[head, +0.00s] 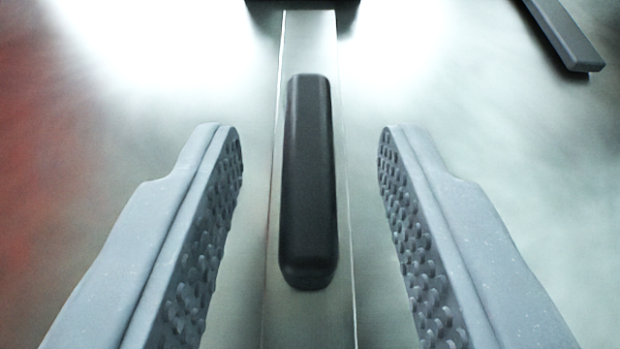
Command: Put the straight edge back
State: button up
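The straight edge (343,180) is a long flat metal bar with a black raised handle (309,180) along its middle. It runs from the bottom of the head view up to a dark object at the top. My gripper (309,140) is open, with one grey, studded finger on each side of the bar. There is a clear gap between each finger and the handle, and neither finger touches it. The near end of the bar is out of view, and its far end meets or passes under the dark object; I cannot tell which.
A dark object (305,5) is cut off by the top edge, at the far end of the bar. A dark grey bar-shaped piece (566,38) lies at the top right. The surface around is pale, shiny and blurred, with a reddish patch at the left.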

jog(key=v, duration=1.1)
notch_tip(320, 180, up, 20)
jog(key=t, duration=0.1)
jog(key=s+r, duration=0.6)
jog(key=r, duration=0.5)
jog(key=s+r, duration=0.6)
jog(key=r, duration=0.6)
jog(key=shift+s+r+t, duration=0.25)
jog(key=shift+r+t, duration=0.05)
jog(key=shift+t, duration=0.1)
